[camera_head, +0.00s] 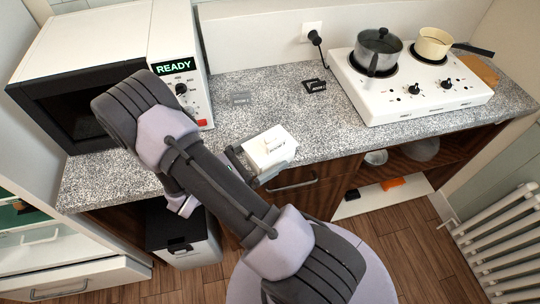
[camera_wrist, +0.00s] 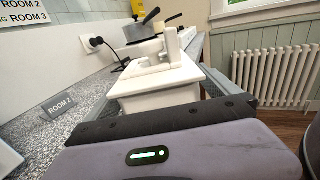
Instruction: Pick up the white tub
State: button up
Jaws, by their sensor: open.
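My gripper (camera_head: 262,160) is open at the tub's near side, low by the counter edge. A grey finger shows along the tub's right side in the wrist view. I cannot tell whether the fingers touch the tub, and its lower part is partly hidden.
A microwave (camera_head: 110,70) stands at the left behind my arm. A white hob (camera_head: 410,90) with a dark pot (camera_head: 379,50) and a cream pan (camera_head: 434,43) is at the right. The counter between tub and hob is clear.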

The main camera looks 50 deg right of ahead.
jog(key=c, duration=1.8)
jog(key=shift+r, duration=0.1)
